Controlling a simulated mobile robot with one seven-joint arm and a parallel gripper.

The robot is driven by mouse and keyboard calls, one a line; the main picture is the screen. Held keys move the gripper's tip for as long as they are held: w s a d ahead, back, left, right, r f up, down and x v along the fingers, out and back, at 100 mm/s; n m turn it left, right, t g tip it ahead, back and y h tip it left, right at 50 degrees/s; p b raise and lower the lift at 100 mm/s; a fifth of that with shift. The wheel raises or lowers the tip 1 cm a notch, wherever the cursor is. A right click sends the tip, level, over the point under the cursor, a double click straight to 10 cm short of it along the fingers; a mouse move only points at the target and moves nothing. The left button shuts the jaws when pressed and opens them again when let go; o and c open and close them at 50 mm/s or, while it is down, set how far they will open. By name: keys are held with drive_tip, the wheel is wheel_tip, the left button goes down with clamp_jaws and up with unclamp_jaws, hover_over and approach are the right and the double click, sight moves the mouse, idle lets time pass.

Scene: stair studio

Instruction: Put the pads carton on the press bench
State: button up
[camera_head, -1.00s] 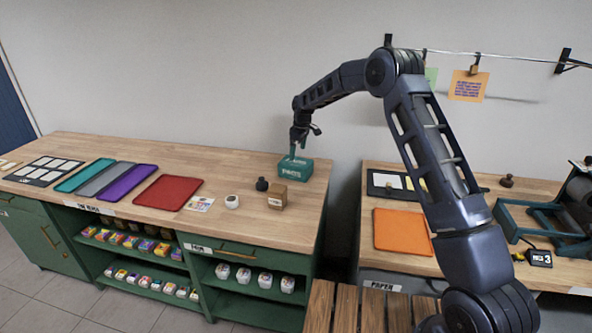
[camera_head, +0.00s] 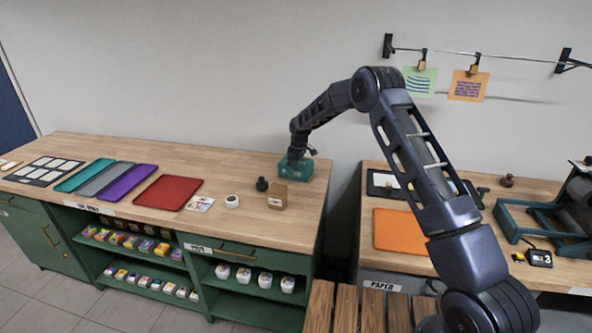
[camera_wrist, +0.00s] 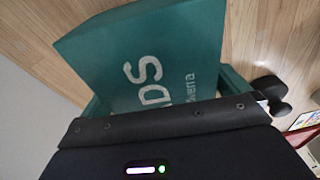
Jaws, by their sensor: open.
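The pads carton (camera_head: 299,174) is a teal box with white lettering on the right rear of the green-sided bench. It fills the upper middle of the wrist view (camera_wrist: 150,60), with part of its label readable. My gripper (camera_head: 295,159) is open and down at the carton. In the wrist view its teal fingers (camera_wrist: 165,92) show on the left and right sides of the carton; whether they touch it I cannot tell. The press bench (camera_head: 540,190) is the wooden-topped one at the right, partly hidden behind my arm.
A gap separates the two benches. The press bench holds an orange tray (camera_head: 400,231), a dark tray and a green-framed press (camera_head: 530,222).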

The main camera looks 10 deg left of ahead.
drive_tip(key=c, duration=0.9)
drive_tip(key=shift+r, duration=0.15)
wheel_tip(320, 180, up, 18)
drive_tip(key=s+r+m, duration=0.2)
drive_tip(key=s+r, duration=0.1)
drive_tip(key=s, duration=0.2)
drive_tip(key=s+r+m, duration=0.3)
drive_tip(key=s+r, duration=0.1)
drive_tip(key=s, duration=0.2)
drive_tip(key=s+a+r+m, duration=0.1)
drive_tip(key=s+r+m, duration=0.1)
drive_tip(key=s+r, duration=0.2)
drive_tip(key=shift+s+r+m+t+h, duration=0.2)
drive_tip(key=shift+s+m+t+h, duration=0.15)
drive_tip(key=shift+s, duration=0.9)
drive_tip(key=shift+w, duration=0.1)
